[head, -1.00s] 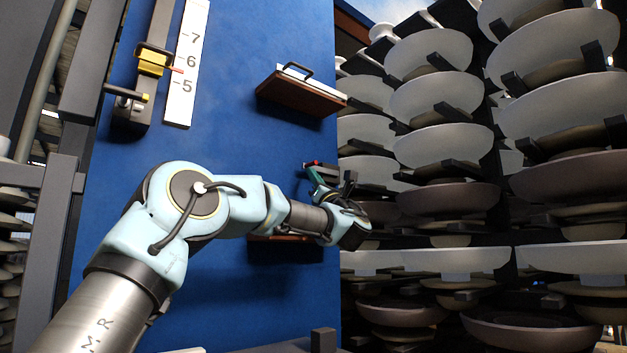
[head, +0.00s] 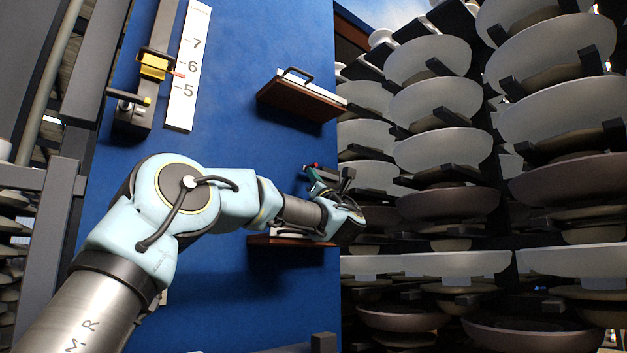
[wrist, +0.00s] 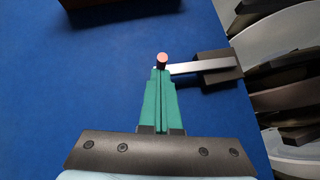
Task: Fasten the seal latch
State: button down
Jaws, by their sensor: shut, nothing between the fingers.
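The latch shows in the wrist view as a pale metal bar (wrist: 200,67) with a round reddish knob (wrist: 162,61) at its left end. Its right end meets a dark block (wrist: 218,68) on the blue panel near the panel's right edge. In the head view the red knob (head: 316,165) is small, just beyond my fingers. My gripper (wrist: 161,72) has teal fingers pressed together and empty, their tips right by the knob. I cannot tell whether they touch it. My gripper (head: 312,175) also shows in the head view; my wrist hides part of the latch.
A shelf with a handled item (head: 297,98) juts out above my gripper; a lower shelf (head: 290,241) is below my forearm. Stacked insulator discs (head: 435,105) stand close on the right. A yellow slider (head: 153,66) sits beside a numbered scale (head: 188,70) at left.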

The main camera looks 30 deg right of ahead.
jog(key=r+m+g+h+p, duration=0.1)
jog(key=r+m+g+h, duration=0.1)
jog(key=m+h, duration=0.1)
jog(key=r+m+g+h+p, duration=0.2)
jog(key=r+m, duration=0.1)
jog(key=m, duration=0.2)
jog(key=d+r+m+g+h+p, duration=0.1)
jog(key=r+m+g+h+p, duration=0.1)
jog(key=m, duration=0.3)
jog(key=shift+r+h, duration=0.65)
jog(key=shift+h, duration=0.15)
jog(key=shift+w+d+r+p, duration=0.1)
jog(key=shift+d+r+p, duration=0.25)
jog(key=shift+p, duration=0.35)
jog(key=shift+r, duration=0.1)
